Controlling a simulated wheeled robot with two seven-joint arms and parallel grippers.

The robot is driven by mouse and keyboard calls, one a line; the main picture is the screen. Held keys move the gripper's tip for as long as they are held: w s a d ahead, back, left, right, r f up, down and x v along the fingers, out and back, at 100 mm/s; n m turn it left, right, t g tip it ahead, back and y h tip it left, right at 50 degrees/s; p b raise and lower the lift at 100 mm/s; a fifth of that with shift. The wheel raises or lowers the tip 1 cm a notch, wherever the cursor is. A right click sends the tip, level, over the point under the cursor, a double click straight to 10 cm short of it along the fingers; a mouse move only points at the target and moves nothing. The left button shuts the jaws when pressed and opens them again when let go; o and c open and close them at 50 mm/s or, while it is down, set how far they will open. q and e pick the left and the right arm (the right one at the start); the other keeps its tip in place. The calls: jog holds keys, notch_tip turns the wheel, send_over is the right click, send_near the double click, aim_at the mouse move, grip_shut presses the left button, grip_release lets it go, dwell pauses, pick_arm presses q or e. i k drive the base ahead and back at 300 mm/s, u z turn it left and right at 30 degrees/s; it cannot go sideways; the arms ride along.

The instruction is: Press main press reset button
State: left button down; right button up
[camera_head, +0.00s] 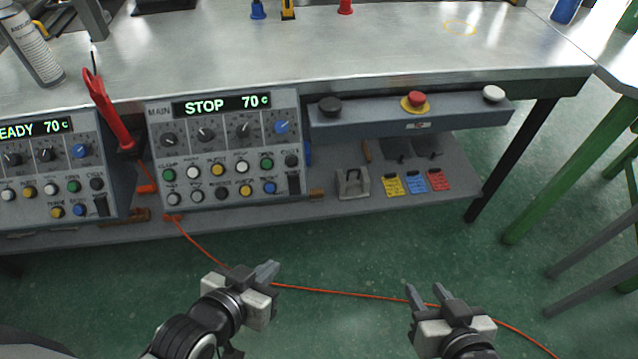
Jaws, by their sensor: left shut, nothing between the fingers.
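The main press control panel (223,150) stands under the bench at centre left, and its display (221,105) reads STOP 70 c. Below a row of knobs it has two rows of coloured buttons, including a blue button (270,188) and a yellow button (246,191) in the lower row. The small labels are too blurred to tell which button is reset. My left gripper (269,269) is shut and empty, below the panel in the picture and apart from it. My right gripper (423,289) is open and empty, further right over the green floor.
A second panel (50,168) reading READY 70 c stands at left, with a red-handled tool (107,108) between the panels. A bar with a red emergency button (416,98) is at right. An orange cable (330,292) crosses the floor. Green legs (570,170) stand at right.

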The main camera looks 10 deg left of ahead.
aim_at(270, 187)
jog(key=z, duration=1.75)
jog(key=i, duration=0.95)
jog(key=u, duration=3.55)
